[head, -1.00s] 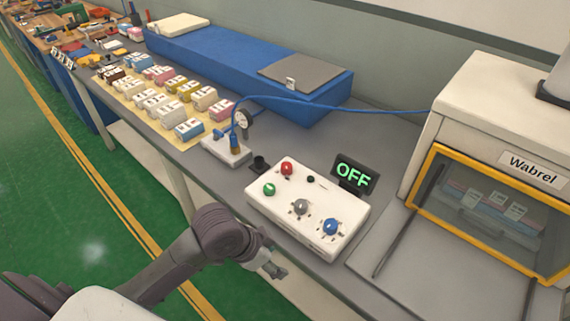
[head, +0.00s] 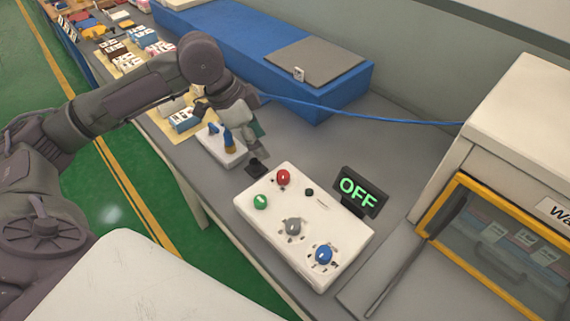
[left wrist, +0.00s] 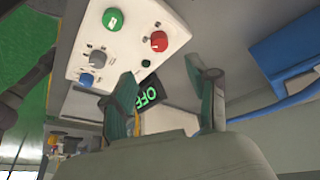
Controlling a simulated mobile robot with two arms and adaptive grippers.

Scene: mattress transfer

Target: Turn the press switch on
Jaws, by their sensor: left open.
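The white control box (head: 315,238) sits on the bench. It carries a red button (head: 283,177), a green button (head: 260,202), a grey knob (head: 293,226) and a blue knob (head: 324,253). Behind it a small black display (head: 359,191) reads OFF in green. My left gripper (head: 256,148) is in the air behind the box's far left end, apart from the buttons. In the left wrist view its two green-padded fingers (left wrist: 167,92) are spread and empty, with the red button (left wrist: 159,41) and green button (left wrist: 113,19) beyond them. My right gripper is not seen.
A small white base (head: 215,146) with a blue-and-brass valve stands left of the box, with a black knob (head: 256,167) between. A blue mattress block (head: 330,92) lies behind, with a blue hose (head: 400,119). The white machine (head: 520,120) stands at right.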

